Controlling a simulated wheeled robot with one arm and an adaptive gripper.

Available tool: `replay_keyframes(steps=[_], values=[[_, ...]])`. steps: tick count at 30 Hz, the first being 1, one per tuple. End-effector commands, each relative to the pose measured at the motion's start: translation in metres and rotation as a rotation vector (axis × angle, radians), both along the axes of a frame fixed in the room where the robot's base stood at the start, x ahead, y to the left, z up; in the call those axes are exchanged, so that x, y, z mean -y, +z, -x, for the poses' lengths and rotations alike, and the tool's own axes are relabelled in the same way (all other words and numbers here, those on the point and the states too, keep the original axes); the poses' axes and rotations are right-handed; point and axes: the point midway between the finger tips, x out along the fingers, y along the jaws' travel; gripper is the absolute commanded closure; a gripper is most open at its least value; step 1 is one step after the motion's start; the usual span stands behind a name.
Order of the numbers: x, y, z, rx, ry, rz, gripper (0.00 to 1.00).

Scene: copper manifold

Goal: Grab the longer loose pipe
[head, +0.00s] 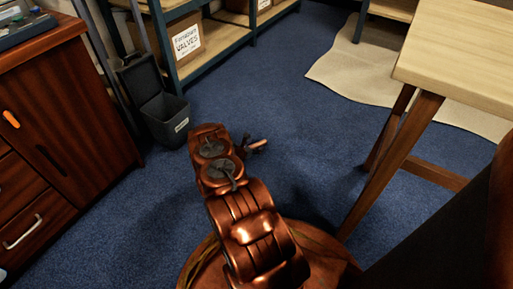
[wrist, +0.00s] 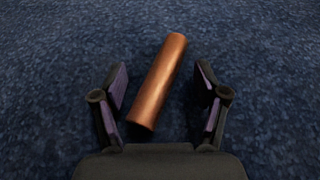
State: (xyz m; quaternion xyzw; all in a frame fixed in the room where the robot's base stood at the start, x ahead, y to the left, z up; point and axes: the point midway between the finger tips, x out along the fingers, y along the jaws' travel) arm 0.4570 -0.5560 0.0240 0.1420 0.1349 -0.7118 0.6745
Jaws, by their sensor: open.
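A copper pipe (wrist: 159,80) lies loose on the blue carpet in the wrist view, tilted with its far end to the right. My gripper (wrist: 160,88) is open, with one finger on each side of the pipe and gaps between the finger pads and the pipe. In the head view my gripper (head: 257,146) shows small beyond my copper-coloured arm, low over the carpet, with a short bit of the copper pipe (head: 262,144) beside it. Only one pipe is visible, so I cannot compare lengths.
A wooden cabinet (head: 60,130) and a dark bin (head: 165,118) stand at left. A shelf (head: 225,50) with a labelled box (head: 186,40) is behind. A wooden table (head: 455,55) stands at right, its leg (head: 395,160) near my arm. The blue carpet (head: 290,90) between is clear.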

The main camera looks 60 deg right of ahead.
Motion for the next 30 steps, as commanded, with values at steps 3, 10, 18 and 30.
replay_keyframes(steps=[3, 10, 18, 30], values=[[-0.0002, 0.0007, -0.0002, 0.000, 0.000, 0.000, 0.30], [-0.0003, 0.0008, -0.0004, 0.001, 0.000, 0.000, 0.54], [-0.0003, 0.0008, -0.0004, 0.001, 0.000, 0.001, 0.82], [-0.0004, 0.0006, -0.0003, 0.000, 0.000, 0.000, 1.00]])
